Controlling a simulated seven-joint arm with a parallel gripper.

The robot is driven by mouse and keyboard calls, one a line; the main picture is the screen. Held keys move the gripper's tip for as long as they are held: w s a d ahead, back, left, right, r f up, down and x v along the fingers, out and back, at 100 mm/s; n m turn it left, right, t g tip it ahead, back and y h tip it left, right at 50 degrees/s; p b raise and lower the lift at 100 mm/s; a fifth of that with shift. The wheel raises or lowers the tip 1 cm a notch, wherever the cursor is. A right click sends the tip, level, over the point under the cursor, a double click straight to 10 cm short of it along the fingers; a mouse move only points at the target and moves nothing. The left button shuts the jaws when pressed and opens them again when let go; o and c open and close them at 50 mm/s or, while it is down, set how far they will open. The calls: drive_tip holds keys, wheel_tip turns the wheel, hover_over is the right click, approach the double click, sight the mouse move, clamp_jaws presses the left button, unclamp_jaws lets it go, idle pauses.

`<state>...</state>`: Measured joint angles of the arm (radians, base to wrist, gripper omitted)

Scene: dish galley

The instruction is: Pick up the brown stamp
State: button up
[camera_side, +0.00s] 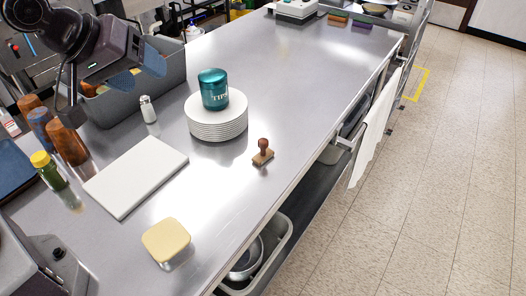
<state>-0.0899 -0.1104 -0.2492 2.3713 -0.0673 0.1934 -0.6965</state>
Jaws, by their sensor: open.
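The brown stamp (263,151) stands upright on the steel counter, with a round knob handle on a flat lighter base. It is right of the plate stack, near the counter's right edge. My gripper (146,75) is at the upper left, above the grey bin and well apart from the stamp. Its jaws are open, and nothing shows held between them.
A stack of white plates (217,124) carries a teal tips jar (213,90). A salt shaker (148,110), a white board (136,174), a yellow-lidded container (166,240) and a grey bin (177,72) stand left. The counter around the stamp is clear.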

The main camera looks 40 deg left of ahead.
sight(263, 149)
drive_tip(key=w+d+f+n+t, duration=0.2)
drive_tip(key=w+d+f+n, duration=0.1)
drive_tip(key=f+n, duration=0.4)
drive_tip(key=w+d+f+n+t, duration=0.1)
drive_tip(key=w+d+f+n, duration=0.1)
drive_tip(key=f+n, duration=0.6)
drive_tip(key=w+d+f+n+t, duration=0.2)
drive_tip(key=f+n, duration=0.5)
drive_tip(key=n, duration=0.5)
drive_tip(key=shift+w+d+f+t, duration=0.15)
drive_tip(key=shift+w+d, duration=0.25)
drive_tip(key=shift+d, duration=0.25)
drive_tip(key=shift+w+d+t, duration=0.15)
drive_tip(key=shift+w+d, duration=0.25)
drive_tip(key=shift+d, duration=0.25)
drive_tip(key=shift+a+f+n+y, duration=0.2)
drive_tip(key=shift+f+n+y, duration=0.3)
drive_tip(key=shift+n, duration=0.6)
drive_tip(key=x, duration=1.2)
drive_tip(key=shift+w+d, duration=0.1)
drive_tip(key=shift+w, duration=0.25)
drive_tip(key=shift+c, duration=0.4)
drive_tip(key=c, duration=1)
